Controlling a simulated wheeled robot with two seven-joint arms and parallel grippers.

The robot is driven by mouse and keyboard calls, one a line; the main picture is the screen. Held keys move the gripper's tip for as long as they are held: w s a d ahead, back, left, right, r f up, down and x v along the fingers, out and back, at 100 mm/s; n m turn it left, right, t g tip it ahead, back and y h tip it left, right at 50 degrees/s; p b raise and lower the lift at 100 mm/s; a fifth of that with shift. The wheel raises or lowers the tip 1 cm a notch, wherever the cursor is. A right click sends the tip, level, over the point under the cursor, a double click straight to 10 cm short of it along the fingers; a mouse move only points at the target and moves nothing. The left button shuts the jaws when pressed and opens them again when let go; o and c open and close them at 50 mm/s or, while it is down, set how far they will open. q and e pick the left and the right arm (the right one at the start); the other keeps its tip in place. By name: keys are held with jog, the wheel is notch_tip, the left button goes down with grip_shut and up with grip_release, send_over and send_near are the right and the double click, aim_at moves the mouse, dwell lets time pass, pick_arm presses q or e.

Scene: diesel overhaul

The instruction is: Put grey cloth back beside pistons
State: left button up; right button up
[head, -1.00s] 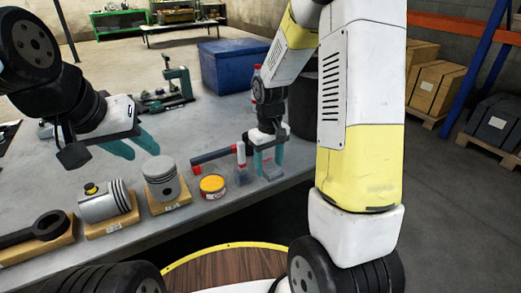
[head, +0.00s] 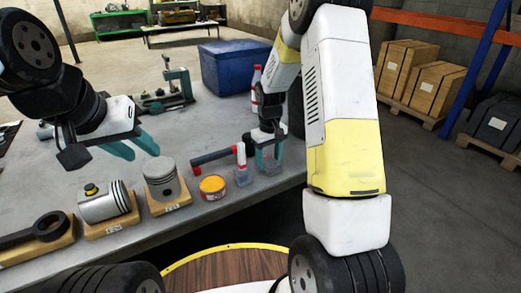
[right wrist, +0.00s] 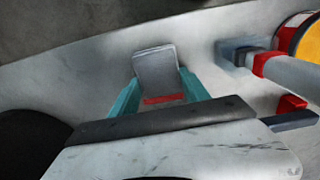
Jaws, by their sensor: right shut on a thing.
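My right gripper (head: 269,157) is shut on a small flat grey piece, which I take to be the grey cloth (right wrist: 156,70). It shows between the teal fingers in the right wrist view; in the head view the fingers largely hide it. This gripper is near the table's right edge. One piston (head: 161,179) stands upright on a wooden block, and another piston (head: 104,203) lies on its side on a block to the left. My left gripper (head: 132,148) is open and empty, above the table behind the pistons.
A yellow tin (head: 212,187) stands right of the upright piston. A connecting rod (head: 38,231) is at far left. A blue crate (head: 233,67) stands behind.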

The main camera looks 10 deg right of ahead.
aim_at(269, 161)
jog(key=shift+f, duration=0.1)
jog(key=o, duration=1.3)
jog(key=s+r+t, duration=0.1)
jog(key=s+r, duration=0.1)
jog(key=r, duration=0.7)
jog(key=s+r, duration=0.2)
jog(key=r, duration=0.7)
jog(key=s+r+m+t, duration=0.1)
jog(key=s+r, duration=0.1)
jog(key=s, duration=0.5)
jog(key=s+a+r+m+t+y, duration=0.1)
jog(key=s+r+t, duration=0.1)
jog(key=s, duration=0.4)
jog(key=s+a+r+m+t+y, duration=0.1)
jog(key=s+r+t, duration=0.1)
jog(key=s+r, duration=0.2)
jog(key=shift+s+m, duration=0.3)
jog(key=shift+s, duration=1.55)
